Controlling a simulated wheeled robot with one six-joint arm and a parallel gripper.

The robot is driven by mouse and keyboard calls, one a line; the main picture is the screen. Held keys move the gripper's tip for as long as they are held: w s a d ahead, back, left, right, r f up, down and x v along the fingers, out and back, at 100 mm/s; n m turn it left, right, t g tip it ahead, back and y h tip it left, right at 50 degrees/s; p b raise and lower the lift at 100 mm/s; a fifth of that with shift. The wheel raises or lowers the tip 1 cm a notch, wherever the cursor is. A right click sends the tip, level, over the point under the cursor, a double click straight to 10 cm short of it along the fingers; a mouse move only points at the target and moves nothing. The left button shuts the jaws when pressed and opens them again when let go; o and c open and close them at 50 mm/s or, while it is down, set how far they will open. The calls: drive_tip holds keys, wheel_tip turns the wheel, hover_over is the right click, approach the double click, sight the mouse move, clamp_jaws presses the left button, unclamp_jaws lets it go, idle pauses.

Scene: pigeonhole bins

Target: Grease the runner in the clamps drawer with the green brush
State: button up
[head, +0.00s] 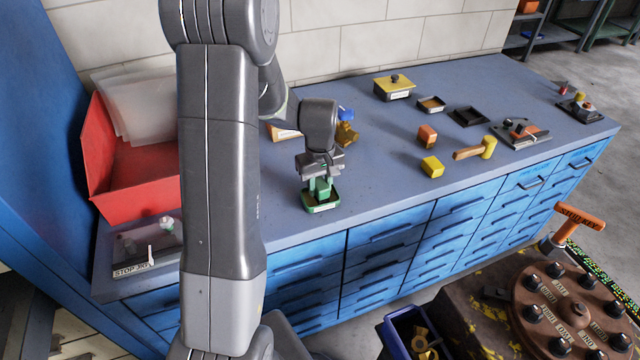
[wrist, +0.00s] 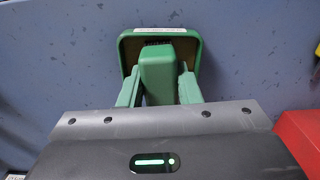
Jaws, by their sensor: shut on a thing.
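The green brush (wrist: 158,75) is between the fingers of my gripper (head: 320,184). In the wrist view my gripper (wrist: 158,92) is shut on its blocky green handle. The brush's lower end is over or in a small green tray (head: 322,207) near the front edge of the bench; I cannot tell whether it touches the bottom. The tray also shows in the wrist view (wrist: 192,36). The blue drawers (head: 385,250) below the bench front look shut. Their labels are too small to read, so I cannot tell which is the clamps drawer, and no runner shows.
A red bin (head: 140,183) stands at the left. A yellow block (head: 432,167), a mallet (head: 475,149), an orange block (head: 427,136) and small trays lie to the right. A round brown rack (head: 570,310) and a blue box (head: 415,325) stand before the drawers.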

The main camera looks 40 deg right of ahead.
drive_tip(key=shift+f+b, duration=0.3)
drive_tip(key=shift+f, duration=0.2)
drive_tip(key=o, duration=1)
drive_tip(key=c, duration=0.4)
drive_tip(key=shift+r, duration=0.35)
drive_tip(key=c, duration=0.7)
drive_tip(key=shift+c, duration=0.4)
